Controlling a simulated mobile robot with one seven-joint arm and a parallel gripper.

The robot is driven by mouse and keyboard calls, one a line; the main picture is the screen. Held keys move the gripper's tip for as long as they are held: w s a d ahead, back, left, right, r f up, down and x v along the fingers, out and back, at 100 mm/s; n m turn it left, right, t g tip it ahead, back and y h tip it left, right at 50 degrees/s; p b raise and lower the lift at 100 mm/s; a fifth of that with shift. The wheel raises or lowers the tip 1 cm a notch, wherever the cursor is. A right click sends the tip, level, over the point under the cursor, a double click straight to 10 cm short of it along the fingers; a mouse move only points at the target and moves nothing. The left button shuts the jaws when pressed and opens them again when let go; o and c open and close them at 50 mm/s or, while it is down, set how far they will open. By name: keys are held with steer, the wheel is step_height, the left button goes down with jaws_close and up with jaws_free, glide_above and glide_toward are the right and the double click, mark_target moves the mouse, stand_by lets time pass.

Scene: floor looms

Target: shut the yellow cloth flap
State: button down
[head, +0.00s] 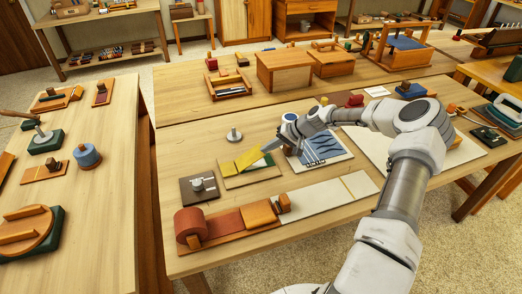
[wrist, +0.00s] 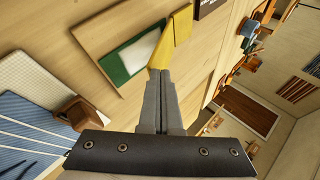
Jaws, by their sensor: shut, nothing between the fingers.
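The yellow cloth flap (head: 249,157) is on a tan board (head: 236,183) on the near table. Part of it lies at the left of the board, and part looks raised beside my gripper. In the wrist view the yellow flap (wrist: 182,25) shows just beyond my fingertips. A green panel with a pale middle (wrist: 134,57) lies uncovered beside it. My gripper (head: 267,147) is over the right side of the board. Its fingers (wrist: 161,76) are together and empty, with their tips against or very close to the flap's edge; I cannot tell whether they touch.
A dark plate with a metal knob (head: 199,187) stands left of the board. A blue-striped panel (head: 320,150) lies to the right. A red roll (head: 190,225) and an orange block (head: 258,213) are in front. A metal peg (head: 234,135) stands behind.

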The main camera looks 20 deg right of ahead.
mark_target(274, 164)
steer(key=f+y+b, duration=0.1)
steer(key=d+f+y+b, duration=0.1)
steer(key=f+b, duration=0.1)
steer(key=d+f+y+b, duration=0.1)
steer(key=b, duration=0.1)
steer(key=shift+d+f+m+t, duration=0.1)
steer(key=shift+f+m+t, duration=0.2)
steer(key=shift+m, duration=0.1)
steer(key=f+y+b, duration=0.1)
steer(key=b, duration=0.1)
steer(key=f+y+b, duration=0.1)
steer(key=b, duration=0.1)
steer(key=shift+d+f+m+b, duration=0.1)
steer(key=shift+d+m+b, duration=0.3)
steer(key=shift+a, duration=0.15)
